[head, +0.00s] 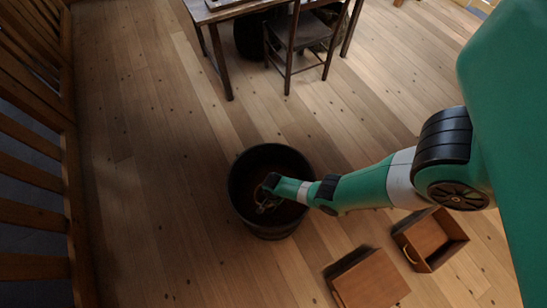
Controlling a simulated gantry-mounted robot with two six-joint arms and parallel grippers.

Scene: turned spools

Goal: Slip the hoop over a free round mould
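My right gripper (270,184) is at the end of the green arm that comes in from the right. It is over the opening of a dark round tub (267,230) on the floor. Small, pale, curved shapes show just below the gripper against the dark inside of the tub. I cannot tell whether they are a hoop or part of the gripper, nor whether the fingers are open or shut. No round mould can be clearly made out. My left gripper is not in view.
An open wooden box (434,227) with a yellow curved piece and a flat-topped wooden box (374,283) lie at the lower right. A table (230,12) and chair (301,33) stand at the back. A wooden railing (70,175) runs along the left. The floor left of the tub is clear.

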